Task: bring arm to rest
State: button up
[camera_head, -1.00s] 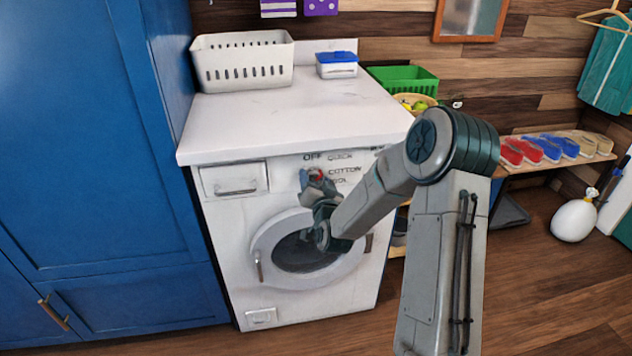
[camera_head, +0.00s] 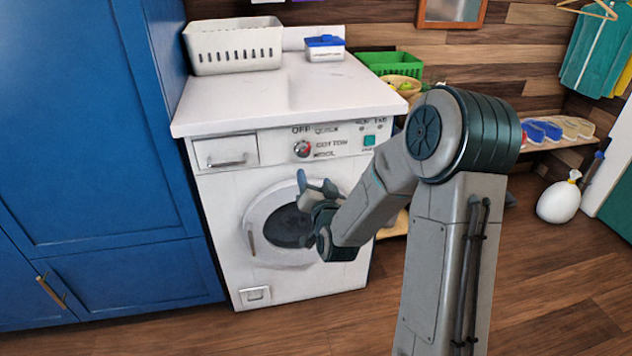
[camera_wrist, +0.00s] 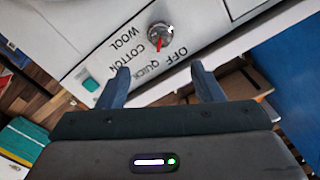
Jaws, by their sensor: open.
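My gripper (camera_head: 317,186) is open and empty in front of the washing machine (camera_head: 345,178), just above its round door (camera_head: 262,222) in the head view. In the wrist view its two blue-grey fingers (camera_wrist: 160,85) stand apart with nothing between them. The program knob (camera_head: 302,149) with its red mark is on the machine's panel. It also shows in the wrist view (camera_wrist: 158,32), beyond the fingertips and apart from them. My arm is bent, with its elbow at the right of the machine.
A white basket (camera_head: 233,48) and a blue-lidded box (camera_head: 325,48) stand on the machine. A tall blue cabinet (camera_head: 90,130) is close on the left. A green crate (camera_head: 390,64) and a shoe bench (camera_head: 560,143) are behind. Open wooden floor lies at the lower right.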

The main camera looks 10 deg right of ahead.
jog(key=shift+a+r, duration=0.1)
jog(key=s+r+n+g+p, duration=0.2)
jog(key=s+r+g+p, duration=0.5)
jog(key=s, duration=0.8)
jog(key=s+r+n+g+p, duration=0.3)
jog(key=s+r+g+p, duration=0.5)
jog(key=s+r+p, duration=0.4)
jog(key=s+d+r, duration=0.1)
jog(key=s+r, duration=0.1)
jog(key=s, duration=0.2)
jog(key=shift+s+r+n, duration=0.25)
jog(key=shift+r+n, duration=0.05)
jog(key=shift+r, duration=0.05)
